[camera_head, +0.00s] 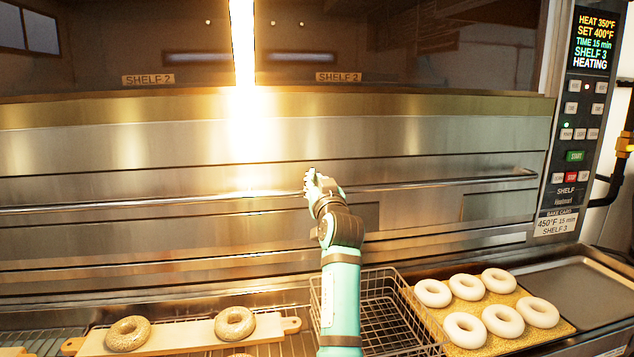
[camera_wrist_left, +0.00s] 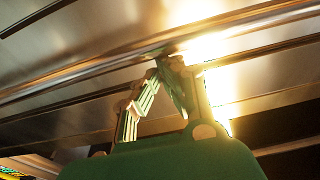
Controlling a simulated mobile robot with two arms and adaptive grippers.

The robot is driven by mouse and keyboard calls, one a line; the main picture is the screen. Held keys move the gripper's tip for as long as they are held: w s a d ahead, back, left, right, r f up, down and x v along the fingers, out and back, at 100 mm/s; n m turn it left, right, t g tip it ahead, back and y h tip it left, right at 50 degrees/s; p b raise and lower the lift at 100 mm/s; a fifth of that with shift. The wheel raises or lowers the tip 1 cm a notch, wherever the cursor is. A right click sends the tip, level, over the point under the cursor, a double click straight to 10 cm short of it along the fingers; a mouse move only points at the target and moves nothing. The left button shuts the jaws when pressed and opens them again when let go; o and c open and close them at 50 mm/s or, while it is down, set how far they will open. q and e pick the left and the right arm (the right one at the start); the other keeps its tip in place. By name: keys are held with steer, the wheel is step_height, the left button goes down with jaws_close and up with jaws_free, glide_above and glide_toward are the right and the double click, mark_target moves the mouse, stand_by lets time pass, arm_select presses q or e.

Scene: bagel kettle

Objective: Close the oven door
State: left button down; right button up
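The oven's steel front (camera_head: 170,150) fills the head view, with dark glass (camera_head: 400,45) above it marked "SHELF 2". A long horizontal bar handle (camera_head: 440,184) runs across the steel, and a bar also crosses the left wrist view (camera_wrist_left: 75,75). The steel front looks upright; I cannot tell whether a door stands ajar. My left gripper (camera_head: 311,180) is at the handle, near the middle of the front. In the left wrist view its fingertips (camera_wrist_left: 168,62) come together close to the bar. Whether they touch it is unclear. My right gripper is not in view.
Below the oven front are a wooden board (camera_head: 180,336) with seeded bagels, an empty wire basket (camera_head: 388,315), a tray (camera_head: 462,345) of pale bagels and a bare metal tray (camera_head: 570,290). A control panel (camera_head: 575,130) is at the right. Bright glare hides part of the front.

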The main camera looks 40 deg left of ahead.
mark_target(311, 154)
arm_select(q)
steer(key=r+p, duration=0.4)
steer(key=shift+w+a+r, duration=0.1)
steer(key=shift+w+a, duration=0.15)
steer(key=shift+a, duration=0.15)
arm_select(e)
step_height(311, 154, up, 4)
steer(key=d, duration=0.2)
arm_select(q)
steer(key=b+v, duration=0.4)
steer(key=v, duration=0.6)
steer(key=shift+d, duration=0.15)
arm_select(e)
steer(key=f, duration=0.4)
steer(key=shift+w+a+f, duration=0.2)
arm_select(q)
steer(key=shift+s+f, duration=0.1)
steer(key=shift+f, duration=0.1)
